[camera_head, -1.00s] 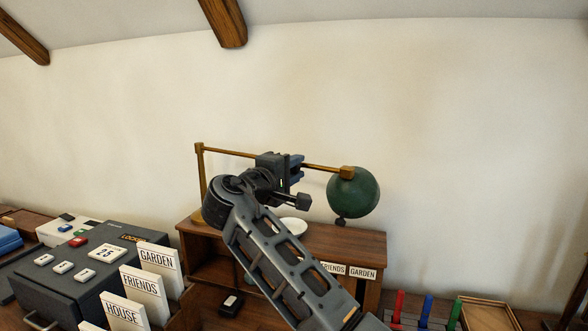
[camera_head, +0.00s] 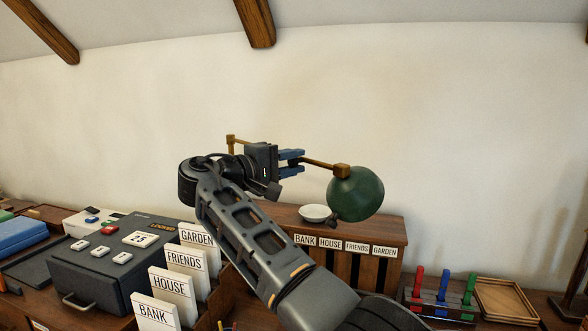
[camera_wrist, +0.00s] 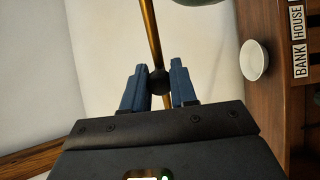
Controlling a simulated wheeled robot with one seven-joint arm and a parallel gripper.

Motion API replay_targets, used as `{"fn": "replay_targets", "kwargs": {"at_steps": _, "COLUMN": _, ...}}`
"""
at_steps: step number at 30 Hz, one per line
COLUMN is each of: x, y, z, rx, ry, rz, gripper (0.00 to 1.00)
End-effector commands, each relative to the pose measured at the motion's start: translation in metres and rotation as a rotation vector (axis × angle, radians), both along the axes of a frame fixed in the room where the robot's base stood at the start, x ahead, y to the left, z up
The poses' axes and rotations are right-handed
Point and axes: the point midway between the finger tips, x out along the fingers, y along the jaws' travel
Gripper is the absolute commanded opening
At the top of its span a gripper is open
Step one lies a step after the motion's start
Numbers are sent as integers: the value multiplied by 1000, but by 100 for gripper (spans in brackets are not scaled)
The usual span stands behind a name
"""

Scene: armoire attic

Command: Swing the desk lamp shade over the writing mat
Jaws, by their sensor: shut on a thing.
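The desk lamp has a round green shade (camera_head: 356,193) at the right end of a brass arm (camera_head: 319,163). A brass post top (camera_head: 231,143) shows at the arm's left end. My gripper (camera_head: 300,161) is on the brass arm, between the post and the shade. In the wrist view, my gripper (camera_wrist: 158,84) has its blue fingers on either side of a dark round knob (camera_wrist: 158,80) on the arm, shut on it. A sliver of the shade (camera_wrist: 197,2) shows at the top there.
A wooden pigeonhole unit (camera_head: 391,232) with labels stands below the shade, with a white dish (camera_head: 314,213) on top. A grey box with buttons (camera_head: 106,270) and upright name cards (camera_head: 185,262) stand left. Colored stamps (camera_head: 443,287) and a wooden tray (camera_head: 504,299) are right.

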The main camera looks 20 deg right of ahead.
Motion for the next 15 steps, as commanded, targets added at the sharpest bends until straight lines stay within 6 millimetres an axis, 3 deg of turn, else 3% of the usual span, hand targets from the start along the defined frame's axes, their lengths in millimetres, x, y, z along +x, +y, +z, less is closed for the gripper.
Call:
{"fn": "replay_targets", "kwargs": {"at_steps": 9, "x": -6, "y": 32, "z": -2, "rx": 1, "ry": 1, "rz": -102, "gripper": 0}}
{"fn": "replay_targets", "kwargs": {"at_steps": 15, "x": -8, "y": 37, "z": -1, "rx": -2, "ry": 1, "rz": -121, "gripper": 0}}
